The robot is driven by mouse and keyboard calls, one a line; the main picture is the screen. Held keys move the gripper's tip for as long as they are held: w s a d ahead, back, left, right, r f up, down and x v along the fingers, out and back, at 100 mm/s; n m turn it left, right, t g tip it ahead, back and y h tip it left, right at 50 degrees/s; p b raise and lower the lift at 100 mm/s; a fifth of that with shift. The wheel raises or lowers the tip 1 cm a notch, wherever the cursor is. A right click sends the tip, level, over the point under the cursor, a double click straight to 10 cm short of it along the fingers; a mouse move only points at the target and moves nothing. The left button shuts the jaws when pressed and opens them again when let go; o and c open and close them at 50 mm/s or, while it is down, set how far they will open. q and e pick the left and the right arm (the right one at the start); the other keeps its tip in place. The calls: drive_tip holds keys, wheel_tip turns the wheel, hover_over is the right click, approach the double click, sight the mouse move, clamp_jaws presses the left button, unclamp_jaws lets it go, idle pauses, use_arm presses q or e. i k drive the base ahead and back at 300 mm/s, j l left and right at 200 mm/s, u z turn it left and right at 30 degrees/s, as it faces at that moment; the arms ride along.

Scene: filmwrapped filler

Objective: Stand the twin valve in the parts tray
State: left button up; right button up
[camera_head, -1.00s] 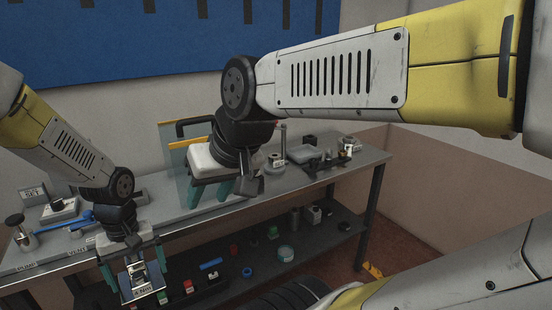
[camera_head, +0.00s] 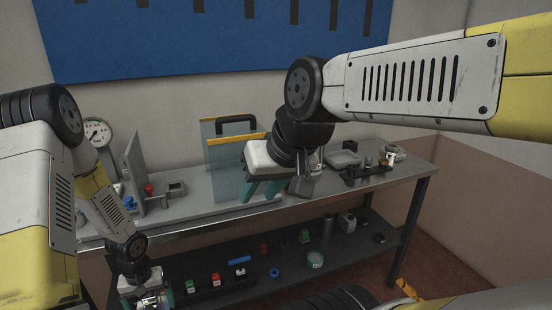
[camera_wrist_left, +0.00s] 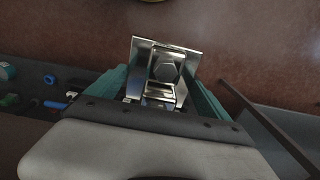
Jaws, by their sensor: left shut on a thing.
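My left gripper (camera_head: 148,301) is low at the bottom left in the head view, in front of the bench edge. It is shut on a shiny metal piece (camera_head: 152,302), which I take to be the twin valve. In the left wrist view the piece (camera_wrist_left: 165,68) shows a flat plate and a hexagonal head between the teal fingers. My right gripper (camera_head: 262,194) hangs over the bench with its teal fingers apart and nothing seen between them. A shallow grey tray (camera_head: 345,159) lies on the bench at the right; I cannot tell whether it is the parts tray.
A clear panel (camera_head: 222,160) with a black handle stands behind my right gripper. A gauge (camera_head: 97,132) and an upright grey plate (camera_head: 134,168) are at the left. A black rack (camera_head: 366,173) is at the right. The lower shelf (camera_head: 300,268) holds several small parts.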

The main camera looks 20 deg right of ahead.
sight(343, 161)
drive_tip(key=l+z, duration=0.1)
drive_tip(key=l, duration=0.55)
drive_tip(key=i+l, duration=0.1)
drive_tip(key=l, duration=0.6)
drive_tip(key=l+z, duration=0.15)
drive_tip(key=l, duration=0.5)
